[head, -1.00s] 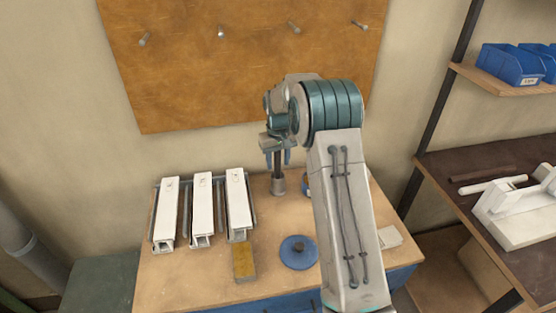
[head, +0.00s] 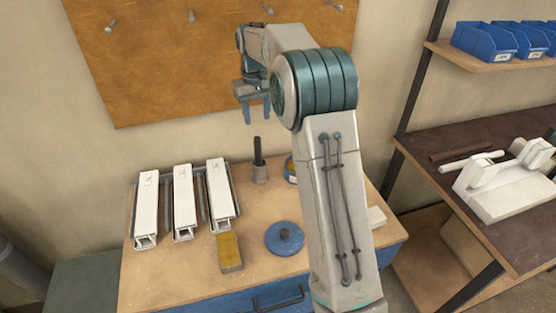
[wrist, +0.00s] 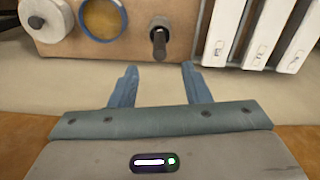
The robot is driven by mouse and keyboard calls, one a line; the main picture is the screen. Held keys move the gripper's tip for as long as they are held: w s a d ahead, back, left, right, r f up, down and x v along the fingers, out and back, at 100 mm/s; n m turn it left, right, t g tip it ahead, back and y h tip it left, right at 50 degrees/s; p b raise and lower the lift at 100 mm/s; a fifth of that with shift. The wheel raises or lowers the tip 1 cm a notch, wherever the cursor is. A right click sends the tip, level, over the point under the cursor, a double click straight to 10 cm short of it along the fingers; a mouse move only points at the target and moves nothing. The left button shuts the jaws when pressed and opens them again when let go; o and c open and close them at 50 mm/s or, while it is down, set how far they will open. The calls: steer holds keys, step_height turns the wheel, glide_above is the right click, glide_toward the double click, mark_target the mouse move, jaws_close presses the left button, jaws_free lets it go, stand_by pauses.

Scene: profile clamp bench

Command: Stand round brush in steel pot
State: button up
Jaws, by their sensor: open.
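The steel pot (head: 260,175) stands near the back of the wooden bench. A dark round handle, which I take to be the round brush (head: 258,150), stands upright in the pot and sticks out above its rim; its lower end is hidden. Both also show in the wrist view, the brush (wrist: 158,42) end-on and the pot around it partly hidden. My gripper (head: 256,113) is open and empty, above the brush and clear of it. Its two blue fingers (wrist: 155,75) are apart in the wrist view, with nothing between them.
Several white profiles (head: 182,205) lie clamped at the bench's left. A yellow-topped block (head: 229,251) and a blue disc with a knob (head: 285,237) lie in front. A blue-rimmed round container (wrist: 102,20) stands beside the pot. A pegboard (head: 190,60) hangs behind.

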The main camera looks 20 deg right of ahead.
steer(key=s+r, duration=0.5)
steer(key=s, duration=0.3)
steer(key=s+f+m+t, duration=0.1)
steer(key=s+f, duration=0.1)
steer(key=s, duration=1.2)
steer(key=s+f+t, duration=0.2)
steer(key=s, duration=1.1)
steer(key=shift+s+m+t, duration=0.3)
steer(key=shift+s+m, duration=0.1)
